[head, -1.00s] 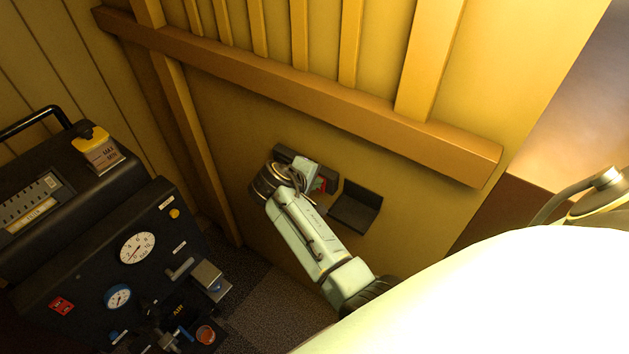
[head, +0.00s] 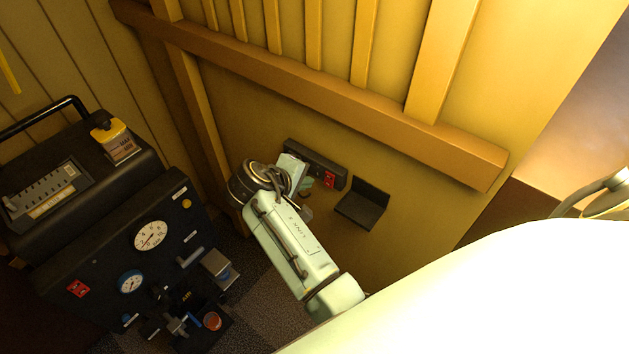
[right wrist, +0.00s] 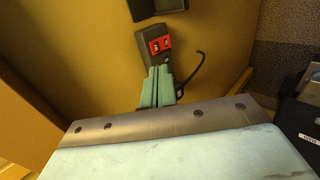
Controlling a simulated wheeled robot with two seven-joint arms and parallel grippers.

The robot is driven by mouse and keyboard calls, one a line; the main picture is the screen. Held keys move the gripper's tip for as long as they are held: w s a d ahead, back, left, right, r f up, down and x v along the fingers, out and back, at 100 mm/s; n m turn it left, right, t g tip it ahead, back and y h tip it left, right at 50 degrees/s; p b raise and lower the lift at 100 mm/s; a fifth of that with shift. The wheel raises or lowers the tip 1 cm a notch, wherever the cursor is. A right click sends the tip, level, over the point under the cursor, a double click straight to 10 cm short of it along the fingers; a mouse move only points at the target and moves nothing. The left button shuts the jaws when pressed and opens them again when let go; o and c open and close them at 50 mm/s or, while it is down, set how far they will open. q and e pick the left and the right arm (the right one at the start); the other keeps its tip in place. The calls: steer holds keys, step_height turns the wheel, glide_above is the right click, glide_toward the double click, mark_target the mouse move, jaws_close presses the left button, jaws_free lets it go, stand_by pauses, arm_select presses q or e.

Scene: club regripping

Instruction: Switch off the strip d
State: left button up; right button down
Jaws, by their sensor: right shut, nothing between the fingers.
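A dark power strip (head: 333,172) is fixed on the yellow wall panel, with a red switch (head: 330,180) near its right end. In the right wrist view the strip's red switch (right wrist: 160,45) lies just beyond my fingertips. My right gripper (head: 304,186) is shut and empty, left of the red switch, and covers part of the strip. Its two pale green fingers (right wrist: 158,70) are together over the strip in the wrist view. I cannot tell whether they touch it. The switch's position is too small to read. My left gripper is out of view.
A dark bracket or tray (head: 363,205) sits on the wall right of the strip. A thick wooden rail (head: 330,95) runs above. A black machine with gauges (head: 130,245) stands at the left. A thin dark hook or cord (right wrist: 198,72) shows beside the fingers.

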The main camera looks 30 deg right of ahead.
steer(key=v, duration=0.3)
steer(key=shift+r, duration=0.6)
steer(key=s+a+f+n+y+b, duration=0.1)
steer(key=s+f+y+b, duration=0.2)
steer(key=f, duration=0.9)
steer(key=s+a+f+n+y+b, duration=0.15)
steer(key=s+f, duration=0.35)
steer(key=f, duration=0.8)
steer(key=s+a+f+n+y+b, duration=0.1)
steer(key=s+f+b, duration=0.2)
steer(key=f, duration=0.9)
steer(key=s+d+f+m+y+b, duration=0.1)
steer(key=s+d+f+b, duration=0.1)
steer(key=s+f, duration=0.5)
steer(key=s+d+f+m+g+y+b, duration=0.1)
steer(key=s+d+f+m+b, duration=0.1)
steer(key=s+f, duration=0.5)
steer(key=s+d+f+m+g+y+b, duration=0.1)
steer(key=s+f, duration=0.6)
steer(key=s, duration=0.9)
steer(key=shift+s+d+f+m+b, duration=0.3)
steer(key=shift+d+m+b, duration=0.45)
steer(key=shift+b, duration=0.4)
steer(key=shift+s, duration=0.15)
